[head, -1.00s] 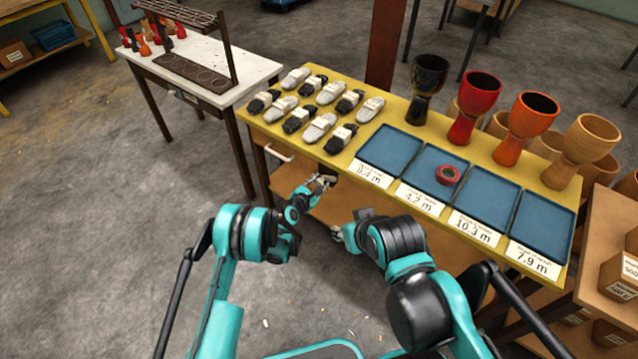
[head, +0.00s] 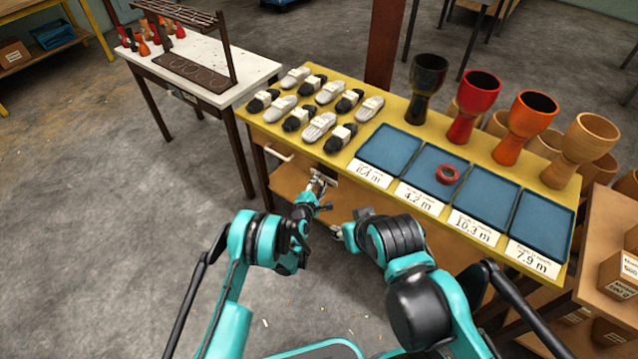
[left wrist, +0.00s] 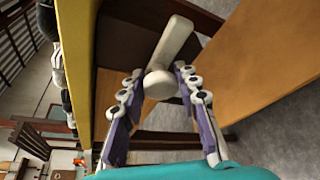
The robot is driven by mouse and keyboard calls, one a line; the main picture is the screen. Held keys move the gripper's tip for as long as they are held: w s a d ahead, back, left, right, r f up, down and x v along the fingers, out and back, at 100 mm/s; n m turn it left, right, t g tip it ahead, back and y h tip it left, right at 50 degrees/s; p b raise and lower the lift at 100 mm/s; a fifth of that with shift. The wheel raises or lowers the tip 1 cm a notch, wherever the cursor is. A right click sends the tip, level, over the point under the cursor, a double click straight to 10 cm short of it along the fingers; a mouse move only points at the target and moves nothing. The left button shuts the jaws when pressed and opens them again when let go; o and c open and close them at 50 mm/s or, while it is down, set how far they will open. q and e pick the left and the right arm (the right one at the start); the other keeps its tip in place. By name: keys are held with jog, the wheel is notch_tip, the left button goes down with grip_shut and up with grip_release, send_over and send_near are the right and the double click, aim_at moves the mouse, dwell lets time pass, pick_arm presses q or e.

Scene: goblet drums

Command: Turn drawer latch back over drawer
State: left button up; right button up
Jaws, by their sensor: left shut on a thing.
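The drawer latch (left wrist: 175,45) is a pale bar with a round knob, seen in the left wrist view against the brown front below the yellow table edge. The bar points up and slightly right in that view. My left gripper (head: 318,183) is at the front of the yellow table; its fingers (left wrist: 159,85) are shut on the latch around its knob end. In the head view the gripper mostly hides the latch. The drawer (head: 276,165) has a pale handle, left of the gripper. My right gripper (head: 340,231) hangs lower, right of the left one; its finger opening is unclear.
The yellow table (head: 395,105) bears several shoe-like black and grey items, blue trays with length labels, a red ring (head: 447,174) and goblet drums (head: 475,105). A lower wooden shelf (head: 370,208) lies beneath. A white table (head: 205,65) stands left.

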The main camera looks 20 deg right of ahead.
dwell(0.3)
pick_arm(q)
jog(key=o, duration=1.1)
jog(key=shift+o, duration=0.2)
